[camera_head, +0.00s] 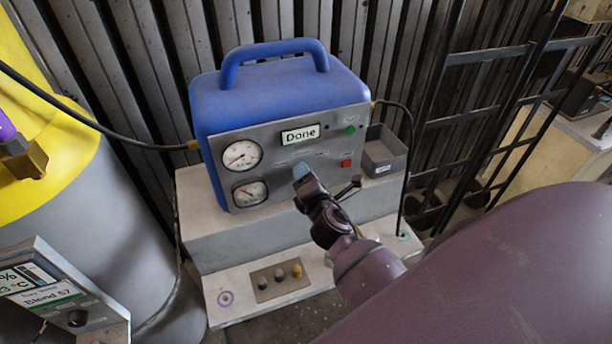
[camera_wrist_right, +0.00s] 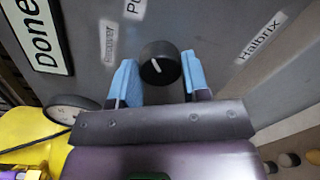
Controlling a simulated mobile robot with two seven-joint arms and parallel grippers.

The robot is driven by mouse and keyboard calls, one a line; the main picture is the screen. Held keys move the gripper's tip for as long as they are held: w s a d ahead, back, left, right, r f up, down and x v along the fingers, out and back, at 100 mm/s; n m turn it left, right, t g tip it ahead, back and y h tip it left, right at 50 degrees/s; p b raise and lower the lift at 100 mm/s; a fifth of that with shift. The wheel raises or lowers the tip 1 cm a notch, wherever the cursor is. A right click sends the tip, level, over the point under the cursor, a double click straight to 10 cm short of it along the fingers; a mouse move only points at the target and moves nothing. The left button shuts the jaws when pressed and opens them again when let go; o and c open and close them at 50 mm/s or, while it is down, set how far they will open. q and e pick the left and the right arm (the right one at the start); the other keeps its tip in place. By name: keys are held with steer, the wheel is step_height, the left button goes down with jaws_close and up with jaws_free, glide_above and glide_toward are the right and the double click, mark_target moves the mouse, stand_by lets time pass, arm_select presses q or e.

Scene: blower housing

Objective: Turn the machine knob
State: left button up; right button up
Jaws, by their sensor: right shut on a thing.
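The machine (camera_head: 275,95) is a blue case with a handle and a grey front panel. Its display (camera_head: 300,134) reads "Done". My right gripper (camera_head: 308,182) is in front of the panel, below the display. In the right wrist view, the black round knob (camera_wrist_right: 160,64) with a white pointer line sits between the blue fingertips of my right gripper (camera_wrist_right: 160,78), which is shut on it. The pointer is tilted from the picture's vertical. In the head view the gripper hides the knob. My left gripper is not in view.
The panel has two gauges (camera_head: 242,155), a red button (camera_head: 347,163) and a green one (camera_head: 350,129). A grey open box (camera_head: 384,152) stands right of the machine. A yellow-topped tank (camera_head: 45,190) is at left, a black rack (camera_head: 470,110) at right.

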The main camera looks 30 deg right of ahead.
steer(key=shift+m, duration=1)
steer(key=o, duration=0.9)
steer(key=v, duration=1)
steer(key=shift+s+b, duration=0.4)
steer(key=shift+r, duration=0.1)
